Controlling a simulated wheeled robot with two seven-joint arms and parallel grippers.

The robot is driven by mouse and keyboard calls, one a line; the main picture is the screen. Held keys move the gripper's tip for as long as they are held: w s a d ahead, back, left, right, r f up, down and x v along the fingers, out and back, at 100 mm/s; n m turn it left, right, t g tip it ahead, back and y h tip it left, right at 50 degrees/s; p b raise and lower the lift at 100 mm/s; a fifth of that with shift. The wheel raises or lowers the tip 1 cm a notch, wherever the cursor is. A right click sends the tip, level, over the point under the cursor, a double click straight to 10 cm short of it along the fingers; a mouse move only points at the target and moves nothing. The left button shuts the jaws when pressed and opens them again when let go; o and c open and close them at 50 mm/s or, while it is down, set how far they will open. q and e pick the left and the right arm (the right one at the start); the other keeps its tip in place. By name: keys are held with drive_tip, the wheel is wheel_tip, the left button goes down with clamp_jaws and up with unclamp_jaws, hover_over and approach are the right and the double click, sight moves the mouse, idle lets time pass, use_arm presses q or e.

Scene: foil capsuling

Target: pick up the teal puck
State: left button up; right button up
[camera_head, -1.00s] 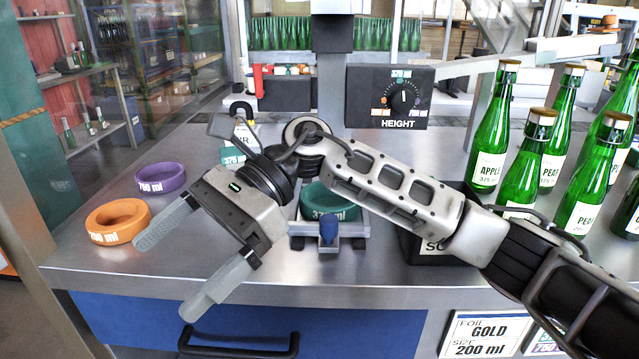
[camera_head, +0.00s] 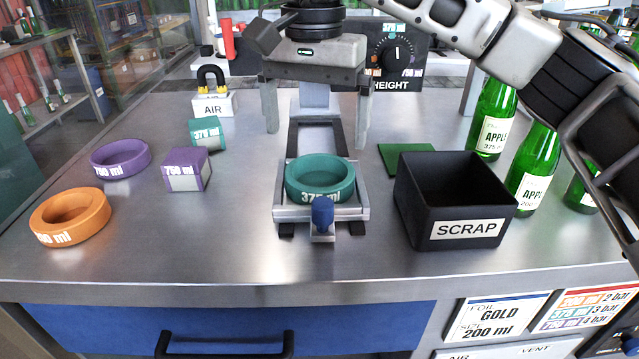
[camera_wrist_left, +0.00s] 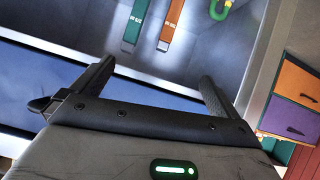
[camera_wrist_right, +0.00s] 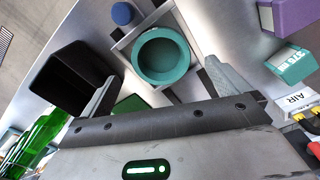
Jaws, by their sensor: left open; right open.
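The teal puck (camera_head: 320,181), a ring marked 375 ml, sits in the metal slide holder (camera_head: 350,212) with a blue knob in front. It also shows in the right wrist view (camera_wrist_right: 163,57), ahead of the fingers. My right gripper (camera_head: 316,125) is open and empty, fingers pointing down, behind and above the puck; its fingers stand wide apart and do not touch it. My left gripper is outside the head view; its own wrist view shows its fingers (camera_wrist_left: 157,78) open and empty, over a dark surface with a green and an orange strip.
An orange ring (camera_head: 70,217), a purple ring (camera_head: 120,158), a purple block (camera_head: 188,170) and a teal block (camera_head: 208,133) lie to the left. A black scrap bin (camera_head: 455,200) stands right of the holder, with green bottles (camera_head: 532,165) beyond. The table's front is clear.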

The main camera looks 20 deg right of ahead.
sight(316, 168)
wheel_tip(316, 168, down, 7)
drive_tip(key=shift+d+f, duration=0.1)
drive_tip(key=shift+f, duration=0.1)
drive_tip(key=c, duration=0.8)
